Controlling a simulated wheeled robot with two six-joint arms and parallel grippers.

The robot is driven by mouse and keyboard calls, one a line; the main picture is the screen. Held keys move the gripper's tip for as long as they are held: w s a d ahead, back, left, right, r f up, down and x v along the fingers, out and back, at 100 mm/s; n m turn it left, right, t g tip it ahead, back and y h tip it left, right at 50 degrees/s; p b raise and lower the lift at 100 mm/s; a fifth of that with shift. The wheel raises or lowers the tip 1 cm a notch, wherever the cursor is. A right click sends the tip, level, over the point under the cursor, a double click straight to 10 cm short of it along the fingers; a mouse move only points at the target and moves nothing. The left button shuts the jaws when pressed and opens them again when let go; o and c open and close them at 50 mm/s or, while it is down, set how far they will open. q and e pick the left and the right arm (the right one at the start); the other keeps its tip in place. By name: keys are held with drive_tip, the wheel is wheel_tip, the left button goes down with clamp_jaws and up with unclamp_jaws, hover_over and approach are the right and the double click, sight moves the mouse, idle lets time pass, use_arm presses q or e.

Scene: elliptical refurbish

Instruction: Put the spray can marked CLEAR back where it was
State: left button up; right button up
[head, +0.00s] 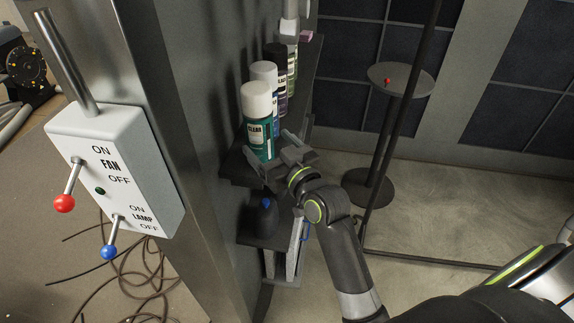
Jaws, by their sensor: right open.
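The spray can marked CLEAR (257,133), teal with a white cap, stands upright at the near end of a row of cans on the dark wall shelf (238,168). My right gripper (274,153) is open at the can's lower right side. One finger overlaps the can's base in the picture; I cannot tell whether it touches. My left gripper is not in view.
Several other cans stand behind it, including a blue-labelled one (265,76) and a dark-capped one (276,57). A dark bottle (266,217) stands on a lower shelf. A switch box (115,165) is at left. A round stand (403,84) is at right.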

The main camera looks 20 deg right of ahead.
drive_tip(key=s+d+b, duration=0.1)
drive_tip(key=s, duration=0.6)
drive_tip(key=shift+s+d+b, duration=0.15)
drive_tip(key=shift+b, duration=0.15)
drive_tip(key=s+d+f+g+h, duration=0.1)
drive_tip(key=s+d+f+g, duration=0.2)
drive_tip(key=f, duration=0.4)
drive_tip(key=s+d+f+g+h, duration=0.1)
drive_tip(key=s+f+g, duration=0.2)
drive_tip(key=s+f, duration=0.25)
drive_tip(key=s+d+f+m+g+h, duration=0.1)
drive_tip(key=s+d+f+g+h, duration=0.1)
drive_tip(key=s+d+f+g, duration=0.45)
drive_tip(key=s+d+f+m+g+h, duration=0.15)
drive_tip(key=s+f, duration=0.25)
drive_tip(key=s, duration=0.6)
wheel_tip(320, 180, down, 25)
drive_tip(key=g, duration=0.1)
drive_tip(key=s+a+f+g+y, duration=0.1)
drive_tip(key=s+f, duration=1.4)
